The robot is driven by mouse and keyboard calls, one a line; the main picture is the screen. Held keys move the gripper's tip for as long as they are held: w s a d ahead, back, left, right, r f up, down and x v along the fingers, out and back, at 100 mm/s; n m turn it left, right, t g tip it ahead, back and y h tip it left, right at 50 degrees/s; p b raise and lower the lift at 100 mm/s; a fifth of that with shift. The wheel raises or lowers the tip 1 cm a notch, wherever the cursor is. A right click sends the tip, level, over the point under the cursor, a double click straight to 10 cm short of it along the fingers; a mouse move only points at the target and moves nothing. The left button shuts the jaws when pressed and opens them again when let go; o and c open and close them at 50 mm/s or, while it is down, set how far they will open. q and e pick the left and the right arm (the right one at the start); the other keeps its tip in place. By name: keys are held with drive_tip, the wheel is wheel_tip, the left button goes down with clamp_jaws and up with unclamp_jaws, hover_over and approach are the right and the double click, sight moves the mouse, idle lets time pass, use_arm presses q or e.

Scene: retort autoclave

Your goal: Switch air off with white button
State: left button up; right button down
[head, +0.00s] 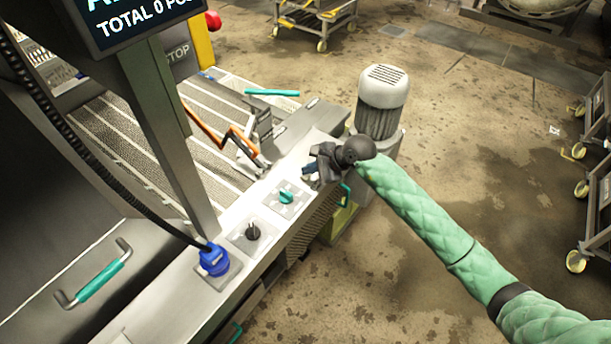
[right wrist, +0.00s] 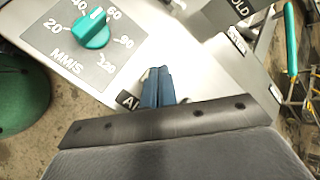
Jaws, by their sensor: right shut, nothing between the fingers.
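My right gripper (head: 308,172) is shut and empty at the outer edge of the pale control panel (head: 322,139), just beyond the teal dial. In the right wrist view its two blue fingers (right wrist: 157,76) are together over a dark label (right wrist: 129,99) whose visible letters read "AI". I cannot tell whether the fingertips touch the panel. My left gripper is not in view.
The teal dial (head: 286,196), marked MMIS in the right wrist view (right wrist: 91,30), sits beside the gripper. A black knob (head: 252,232) and a blue connector (head: 214,260) are nearer on the panel. A grey-topped motor (head: 382,92) stands just behind.

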sight(309, 176)
drive_tip(key=shift+f+b, duration=0.5)
drive_tip(key=shift+b, duration=0.15)
idle(0.8)
drive_tip(key=shift+r, duration=0.9)
drive_tip(key=shift+r, duration=0.15)
drive_tip(key=shift+r+p, duration=0.6)
drive_tip(key=shift+r, duration=1.75)
